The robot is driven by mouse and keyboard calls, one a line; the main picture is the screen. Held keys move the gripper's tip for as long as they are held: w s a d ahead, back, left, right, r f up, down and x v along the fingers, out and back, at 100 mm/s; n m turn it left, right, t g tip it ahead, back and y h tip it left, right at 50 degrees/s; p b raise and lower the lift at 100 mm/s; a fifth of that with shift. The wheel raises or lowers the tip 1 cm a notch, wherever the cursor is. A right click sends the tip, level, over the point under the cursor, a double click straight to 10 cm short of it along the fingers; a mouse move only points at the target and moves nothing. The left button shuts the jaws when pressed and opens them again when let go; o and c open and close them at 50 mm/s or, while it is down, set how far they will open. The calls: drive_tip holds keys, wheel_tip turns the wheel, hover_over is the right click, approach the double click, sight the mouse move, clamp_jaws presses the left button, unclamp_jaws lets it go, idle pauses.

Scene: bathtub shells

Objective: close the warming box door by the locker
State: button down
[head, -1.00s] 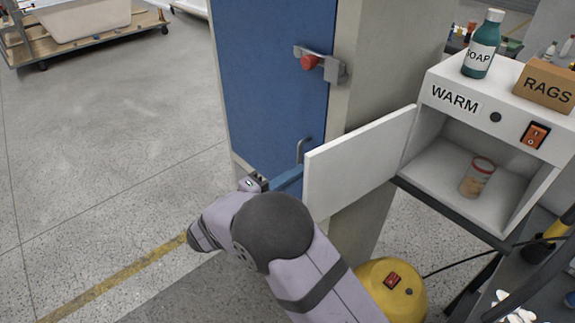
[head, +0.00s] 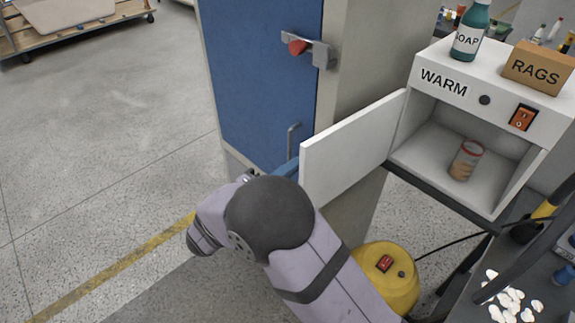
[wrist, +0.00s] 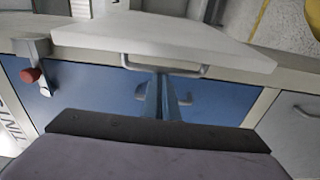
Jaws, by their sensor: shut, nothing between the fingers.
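The white warming box (head: 485,95), marked WARM, stands at the right of the head view. Its white door (head: 350,150) is open and swung out to the left, towards the blue locker (head: 265,80). My gripper shows as a bit of blue (head: 287,168) just left of the door's free edge, mostly hidden by my arm. In the wrist view my gripper (wrist: 164,78) is shut and empty, its tips close to the bar handle (wrist: 165,68) on the white door (wrist: 180,42). I cannot tell whether they touch.
A jar (head: 466,160) stands inside the box. A soap bottle (head: 471,32) and a rags carton (head: 540,67) stand on top. The locker has a red-knobbed latch (head: 298,47). A yellow round machine (head: 386,275) stands below the door.

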drive_tip(key=s+d+t+y+p, duration=0.1)
drive_tip(key=s+d+p, duration=0.3)
drive_tip(key=s+d, duration=0.7)
drive_tip(key=shift+n, duration=0.4)
drive_tip(key=shift+s+d, duration=0.1)
idle(0.3)
drive_tip(key=w+a, duration=0.2)
drive_tip(key=a, duration=0.2)
drive_tip(key=s+a+b, duration=0.1)
drive_tip(key=s+b, duration=0.3)
drive_tip(key=s, duration=0.5)
drive_tip(key=shift+s+a, duration=0.2)
drive_tip(key=shift+s, duration=0.2)
